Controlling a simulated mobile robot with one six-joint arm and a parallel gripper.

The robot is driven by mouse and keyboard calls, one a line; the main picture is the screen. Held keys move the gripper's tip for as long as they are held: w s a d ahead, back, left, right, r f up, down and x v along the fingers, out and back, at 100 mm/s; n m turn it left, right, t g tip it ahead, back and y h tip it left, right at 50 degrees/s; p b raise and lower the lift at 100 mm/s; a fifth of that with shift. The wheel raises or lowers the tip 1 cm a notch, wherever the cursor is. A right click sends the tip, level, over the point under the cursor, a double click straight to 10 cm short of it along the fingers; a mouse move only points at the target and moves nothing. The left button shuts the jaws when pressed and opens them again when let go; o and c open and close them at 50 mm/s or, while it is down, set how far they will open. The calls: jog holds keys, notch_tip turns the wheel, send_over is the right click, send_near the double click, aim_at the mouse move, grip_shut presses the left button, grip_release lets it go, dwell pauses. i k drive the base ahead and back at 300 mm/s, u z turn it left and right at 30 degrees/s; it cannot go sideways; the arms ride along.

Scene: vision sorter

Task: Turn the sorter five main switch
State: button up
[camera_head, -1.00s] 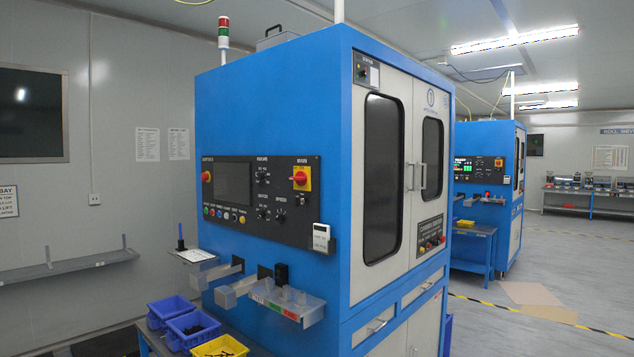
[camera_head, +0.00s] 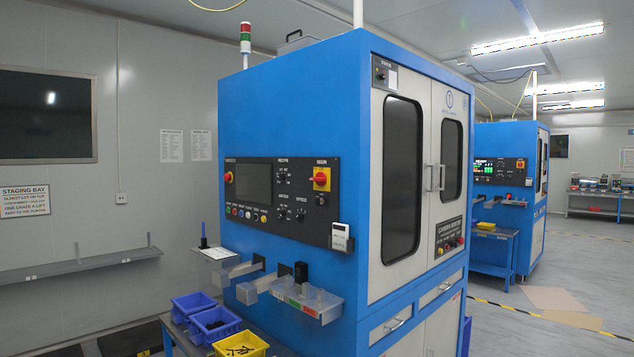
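A blue sorter cabinet (camera_head: 300,110) stands in the middle of the head view, with white double doors on its right face. Its black control panel (camera_head: 312,225) is on the left face. The main switch (camera_head: 321,179) is a red rotary knob on a yellow plate under the label MAIN, at the panel's upper right. Its exact setting is too small to tell. My gripper is not in view.
A bench with blue bins (camera_head: 214,324) and a yellow bin (camera_head: 240,344) stands before the cabinet's left face. Chutes and a clear tray (camera_head: 306,300) jut out below the panel. A second blue machine (camera_head: 513,150) stands behind at right. Open floor (camera_head: 570,270) lies at right.

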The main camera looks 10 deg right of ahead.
aim_at(318, 179)
jog(key=u, duration=0.05)
jog(key=i, duration=0.9)
jog(key=z, duration=0.85)
jog(key=k, duration=0.15)
jog(key=u, duration=3.05)
